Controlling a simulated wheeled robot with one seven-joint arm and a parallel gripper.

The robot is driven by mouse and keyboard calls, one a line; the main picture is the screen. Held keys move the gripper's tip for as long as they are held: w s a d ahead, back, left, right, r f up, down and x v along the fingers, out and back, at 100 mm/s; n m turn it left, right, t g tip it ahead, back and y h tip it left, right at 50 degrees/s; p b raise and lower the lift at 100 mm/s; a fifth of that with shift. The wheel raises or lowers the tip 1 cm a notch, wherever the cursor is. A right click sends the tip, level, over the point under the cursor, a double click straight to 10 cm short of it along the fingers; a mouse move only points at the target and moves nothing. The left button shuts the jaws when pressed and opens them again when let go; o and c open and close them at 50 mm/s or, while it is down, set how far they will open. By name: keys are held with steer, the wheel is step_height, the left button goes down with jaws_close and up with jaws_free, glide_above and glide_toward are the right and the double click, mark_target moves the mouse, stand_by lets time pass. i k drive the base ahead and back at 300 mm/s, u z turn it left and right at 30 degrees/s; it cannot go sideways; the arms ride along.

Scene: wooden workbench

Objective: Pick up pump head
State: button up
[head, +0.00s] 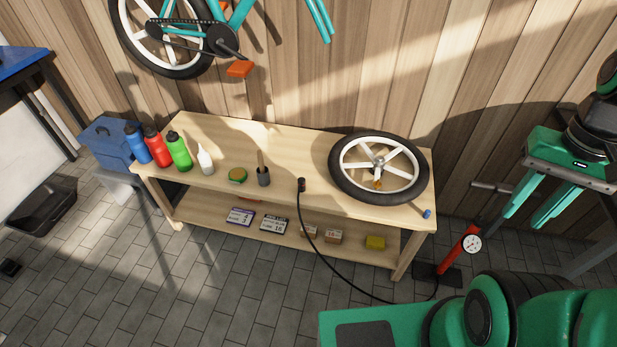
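The pump head (301,185) is a small dark piece standing near the front edge of the wooden workbench (303,147), right of centre. A black hose (319,250) runs from it over the edge and down to the floor, towards the red floor pump (460,250) with a round white gauge. My gripper (522,219), green with two teal fingers, hangs at the right, beyond the bench's right end. Its fingers are apart with nothing between them. It is well away from the pump head. No wrist view is given.
A bicycle wheel (351,185) lies right of the pump head. Several bottles (179,151) stand at the left end. The lower shelf holds boxes. Bare wood surrounds the pump head.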

mark_target(301, 180)
steer(key=i, duration=0.85)
steer(key=u, duration=0.1)
